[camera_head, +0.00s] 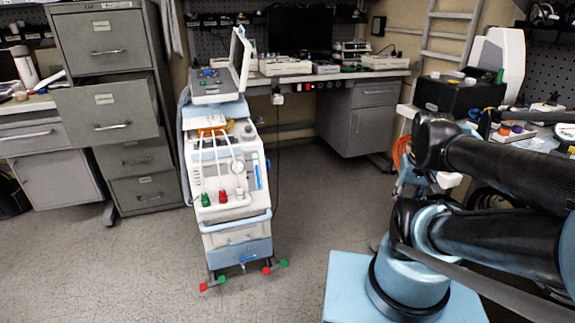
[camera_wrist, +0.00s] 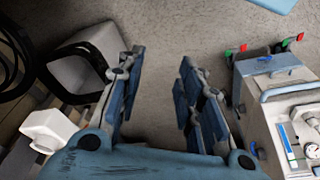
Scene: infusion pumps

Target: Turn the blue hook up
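The white and pale-blue medical cart (camera_head: 215,190) stands left of centre in the head view, with its screen unit on top. A small blue hook-like part (camera_head: 268,165) shows at its right side, and a blue piece (camera_head: 243,261) at its lower front. I cannot tell for sure which is the hook. In the wrist view the cart (camera_wrist: 275,100) is at the right edge, with a small blue part (camera_wrist: 253,149) on its near side. My gripper (camera_wrist: 160,62) is open and empty, its fingers over bare floor, apart from the cart. I cannot make out the gripper in the head view.
A grey filing cabinet (camera_head: 130,150) with drawers pulled out stands left of the cart. A desk (camera_head: 368,110) is behind it. My arm fills the right side. The floor (camera_head: 310,200) between cart and arm is clear. Coloured feet (camera_head: 275,267) stick out below the cart.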

